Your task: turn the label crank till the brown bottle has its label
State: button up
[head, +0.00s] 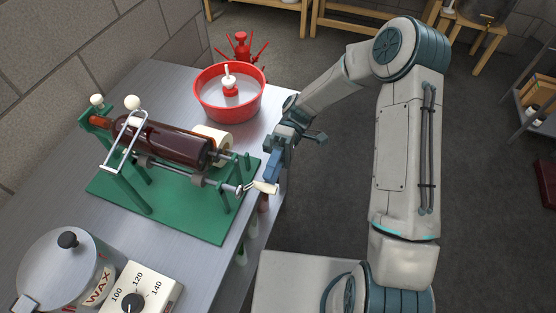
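The brown bottle (165,142) lies on its side in the green labelling stand (195,213), neck to the left, under a metal wire frame. No label shows on the part of the bottle that faces the camera; its underside and far side are hidden. A cream label roll (222,142) sits behind the bottle's base. The crank (264,187) has a pale handle at the stand's right end, near the table edge. My gripper (270,178) points down just above the handle. Whether it touches or grips the handle, and its finger gap, cannot be made out.
A red basin (253,101) stands behind the labeller, with a red spiked rack (240,48) beyond it. A wax pot (62,270) and a dial box (150,288) stand at the front left. Bottles show below the table's right edge.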

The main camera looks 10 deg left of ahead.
jog(key=v, duration=1.3)
jog(key=shift+w+b, duration=0.35)
jog(key=shift+w, duration=0.05)
jog(key=shift+d, duration=0.1)
